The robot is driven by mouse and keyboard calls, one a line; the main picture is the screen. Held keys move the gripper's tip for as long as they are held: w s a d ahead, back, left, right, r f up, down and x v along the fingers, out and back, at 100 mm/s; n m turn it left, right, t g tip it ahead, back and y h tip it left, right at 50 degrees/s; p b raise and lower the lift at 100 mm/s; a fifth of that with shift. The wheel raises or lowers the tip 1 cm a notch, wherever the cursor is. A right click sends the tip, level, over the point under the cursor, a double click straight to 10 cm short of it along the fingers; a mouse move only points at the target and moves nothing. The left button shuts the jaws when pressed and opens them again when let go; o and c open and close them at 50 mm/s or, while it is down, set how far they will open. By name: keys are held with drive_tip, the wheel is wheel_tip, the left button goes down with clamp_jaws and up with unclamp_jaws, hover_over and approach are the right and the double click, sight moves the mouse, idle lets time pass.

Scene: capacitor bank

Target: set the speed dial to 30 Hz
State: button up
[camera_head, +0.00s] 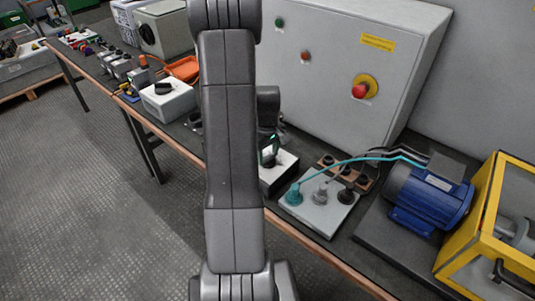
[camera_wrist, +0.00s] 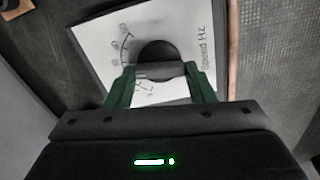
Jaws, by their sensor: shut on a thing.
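The speed dial is a black round knob (camera_wrist: 158,54) on a white panel (camera_wrist: 100,45) marked "Speed Hz", with a printed scale around the knob, in the wrist view. My gripper (camera_wrist: 160,72) has its two green fingers on either side of the knob's grip bar and is shut on it. The scale is partly hidden by the knob and fingers, so I cannot read the setting. In the head view the white dial box (camera_head: 283,170) stands on the bench, partly behind my arm, with my gripper (camera_head: 268,156) over it.
A grey plate with terminals and cables (camera_head: 320,203) lies right of the dial box, then a blue motor (camera_head: 430,195) and a yellow guard frame (camera_head: 480,215). A grey cabinet (camera_head: 340,60) with a red stop button (camera_head: 360,91) stands behind. Another white box (camera_head: 168,102) is to the left.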

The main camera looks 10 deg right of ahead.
sight(268, 156)
idle(0.3)
drive_tip(key=o, duration=1)
wheel_tip(268, 156, up, 14)
drive_tip(key=shift+f, duration=0.1)
wheel_tip(268, 156, down, 14)
idle(0.7)
